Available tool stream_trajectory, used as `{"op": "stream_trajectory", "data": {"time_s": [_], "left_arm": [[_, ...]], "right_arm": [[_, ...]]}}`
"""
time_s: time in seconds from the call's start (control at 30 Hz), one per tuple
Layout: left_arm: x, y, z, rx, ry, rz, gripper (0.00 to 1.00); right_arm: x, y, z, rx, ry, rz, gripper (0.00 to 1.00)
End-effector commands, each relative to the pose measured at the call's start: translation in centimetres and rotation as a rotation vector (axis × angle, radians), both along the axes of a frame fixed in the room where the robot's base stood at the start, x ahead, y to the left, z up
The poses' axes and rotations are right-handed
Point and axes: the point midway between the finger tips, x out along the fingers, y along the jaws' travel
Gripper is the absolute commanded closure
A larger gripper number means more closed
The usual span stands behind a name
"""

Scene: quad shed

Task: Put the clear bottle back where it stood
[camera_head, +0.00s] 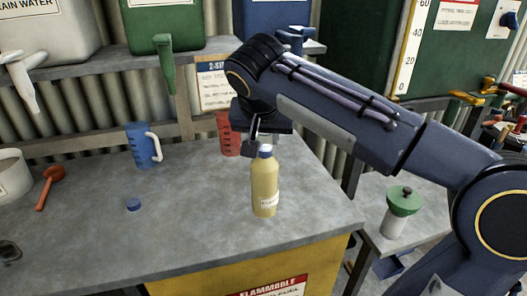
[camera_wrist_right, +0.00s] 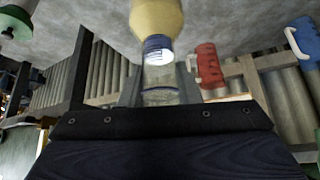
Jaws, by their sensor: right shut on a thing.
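My right gripper (camera_head: 256,140) comes in over the bench from the right. In the wrist view, a see-through thing, which looks like the clear bottle (camera_wrist_right: 160,82), sits between its fingers, and the gripper is shut on it. In the head view it is mostly hidden by the gripper and the yellow bottle. The yellow bottle (camera_head: 265,188) with a blue cap and white label stands upright on the bench just below the gripper. Its cap overlaps the clear bottle in the wrist view (camera_wrist_right: 157,16); I cannot tell whether they touch. My left gripper is not in view.
On the grey bench (camera_head: 185,225), a red jug (camera_head: 227,134) stands behind the gripper and a blue jug (camera_head: 139,146) to its left. A green-lidded container (camera_head: 402,210) stands right.

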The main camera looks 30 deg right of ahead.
Motion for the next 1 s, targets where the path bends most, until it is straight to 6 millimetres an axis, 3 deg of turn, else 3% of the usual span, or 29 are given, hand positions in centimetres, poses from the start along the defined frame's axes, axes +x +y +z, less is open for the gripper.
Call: {"op": "stream_trajectory", "data": {"time_s": [0.27,0.5,0.9,0.93,1.0], "left_arm": [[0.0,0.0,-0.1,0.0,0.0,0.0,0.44],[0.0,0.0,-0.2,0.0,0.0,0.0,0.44],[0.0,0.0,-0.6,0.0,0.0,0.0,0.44],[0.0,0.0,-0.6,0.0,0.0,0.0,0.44],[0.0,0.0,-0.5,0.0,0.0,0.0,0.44]], "right_arm": [[1.5,-0.6,-1.9,-0.002,0.0,-0.002,1.0],[1.3,-0.5,-4.5,0.0,-0.003,0.001,1.0],[1.3,-0.5,-5.0,0.001,-0.003,0.0,1.0],[1.3,-0.5,-5.1,0.001,0.0,0.001,0.69],[1.3,-0.5,-5.0,0.001,0.0,0.001,0.6]]}}
